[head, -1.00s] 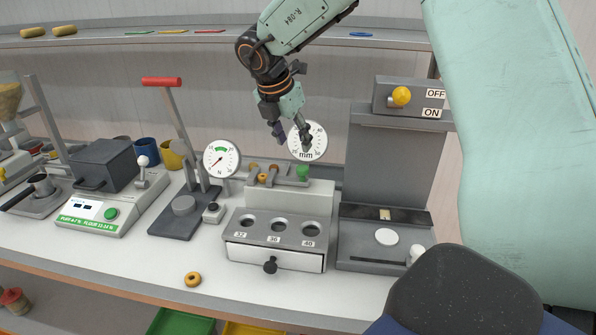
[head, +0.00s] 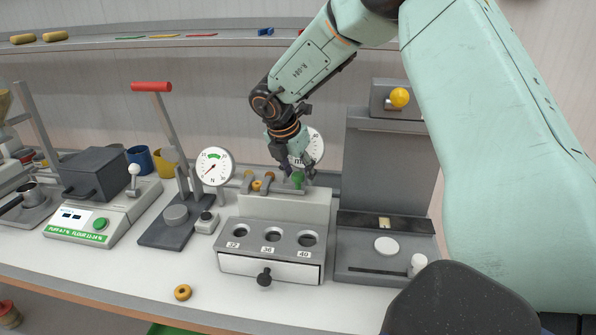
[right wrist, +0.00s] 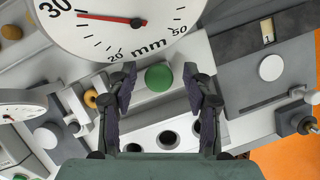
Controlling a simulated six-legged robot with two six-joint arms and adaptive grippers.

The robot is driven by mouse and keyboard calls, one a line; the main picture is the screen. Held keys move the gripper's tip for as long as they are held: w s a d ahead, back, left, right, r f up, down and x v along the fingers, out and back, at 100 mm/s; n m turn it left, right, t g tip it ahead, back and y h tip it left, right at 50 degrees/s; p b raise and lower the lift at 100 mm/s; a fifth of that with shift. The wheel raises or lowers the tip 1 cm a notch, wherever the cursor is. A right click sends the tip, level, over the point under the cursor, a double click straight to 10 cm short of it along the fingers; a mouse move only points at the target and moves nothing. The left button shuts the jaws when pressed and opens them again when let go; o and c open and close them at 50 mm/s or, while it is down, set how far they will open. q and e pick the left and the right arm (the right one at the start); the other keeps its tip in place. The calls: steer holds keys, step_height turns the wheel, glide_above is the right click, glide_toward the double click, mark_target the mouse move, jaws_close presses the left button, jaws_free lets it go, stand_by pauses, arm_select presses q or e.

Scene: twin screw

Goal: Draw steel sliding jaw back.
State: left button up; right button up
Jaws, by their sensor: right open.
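The gauge with the steel sliding jaw stands on the raised back of a grey block (head: 285,205). Its green knob (head: 299,180) is at the right end of the rail; it also shows in the right wrist view (right wrist: 158,77). Upright steel jaw pieces (head: 270,178) stand left of the knob, with a small golden ring (head: 256,185) by them. My right gripper (head: 297,170) is just above the knob. In the right wrist view its open fingers (right wrist: 160,84) lie either side of the knob, with gaps visible. I cannot tell whether they touch it. My left gripper is out of view.
A round mm dial (right wrist: 125,22) stands close behind the right gripper. A force dial (head: 214,167) is to the left. The block's front has several round holes and a drawer (head: 265,270). A golden ring (head: 183,292) lies on the bench. A grey press (head: 390,170) stands right.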

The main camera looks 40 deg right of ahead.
steer(key=shift+a+r, duration=0.3)
steer(key=shift+a, duration=0.1)
steer(key=shift+c, duration=0.4)
steer(key=shift+d+f, duration=0.2)
steer(key=shift+d, duration=0.15)
steer(key=c, duration=0.5)
jaws_close()
